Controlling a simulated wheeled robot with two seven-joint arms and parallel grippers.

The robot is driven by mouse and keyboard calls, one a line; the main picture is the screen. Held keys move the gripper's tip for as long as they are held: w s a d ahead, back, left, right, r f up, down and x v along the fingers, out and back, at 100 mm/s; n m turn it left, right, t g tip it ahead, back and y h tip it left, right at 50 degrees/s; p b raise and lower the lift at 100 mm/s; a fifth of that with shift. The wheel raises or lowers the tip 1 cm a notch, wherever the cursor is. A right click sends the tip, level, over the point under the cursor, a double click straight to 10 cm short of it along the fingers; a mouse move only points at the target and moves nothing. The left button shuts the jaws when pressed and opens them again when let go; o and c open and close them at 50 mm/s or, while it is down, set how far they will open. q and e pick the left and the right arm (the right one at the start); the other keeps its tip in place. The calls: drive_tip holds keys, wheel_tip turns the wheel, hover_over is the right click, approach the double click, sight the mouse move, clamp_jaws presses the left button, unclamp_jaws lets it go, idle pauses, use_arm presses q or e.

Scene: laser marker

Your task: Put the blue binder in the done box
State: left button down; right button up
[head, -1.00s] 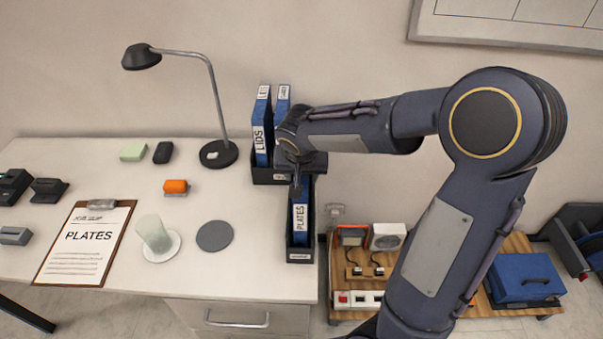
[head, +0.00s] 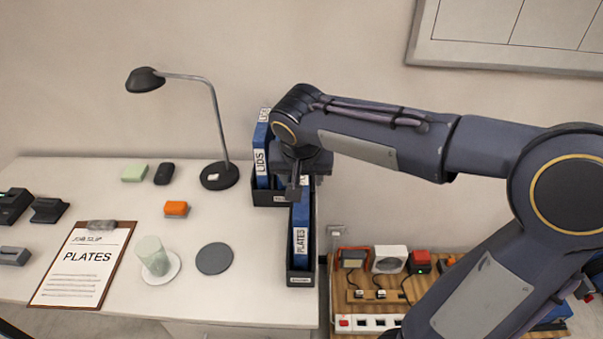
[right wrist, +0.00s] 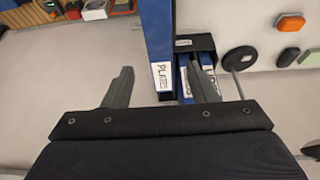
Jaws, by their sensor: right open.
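A blue binder (head: 301,218) with a white PLATES label stands upright in a narrow black holder (head: 301,279) at the desk's right edge. Behind it, a blue binder labelled LIDS (head: 262,150) stands in another black holder; a further blue binder there is mostly hidden. My right gripper (head: 295,188) is open above the PLATES binder, hiding part of its top. In the right wrist view, the PLATES binder (right wrist: 157,35) shows between the spread fingers (right wrist: 163,88); I cannot tell if they touch it. No box marked done is readable. My left gripper is out of view.
The desk holds a lamp (head: 219,176), a clipboard reading PLATES (head: 80,285), a glass (head: 152,256), a grey disc (head: 214,259) and an orange block (head: 176,209). Right of the desk, a low wooden surface (head: 340,295) carries devices and a power strip (head: 368,322).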

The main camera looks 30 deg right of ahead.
drive_tip(key=shift+s+a+r, duration=0.1)
drive_tip(key=shift+s+r, duration=0.05)
drive_tip(key=shift+r, duration=0.3)
drive_tip(key=s+a+f+n+t+y, duration=0.1)
drive_tip(key=s+a+f+n+y, duration=0.1)
drive_tip(key=s, duration=0.7)
drive_tip(key=s+a+f+n+y, duration=0.2)
drive_tip(key=s+a+f+y, duration=0.1)
drive_tip(key=s, duration=0.7)
drive_tip(key=shift+a+f+n+t+y, duration=0.2)
drive_tip(key=shift+f+n+t+y, duration=0.2)
drive_tip(key=shift+f+y, duration=0.25)
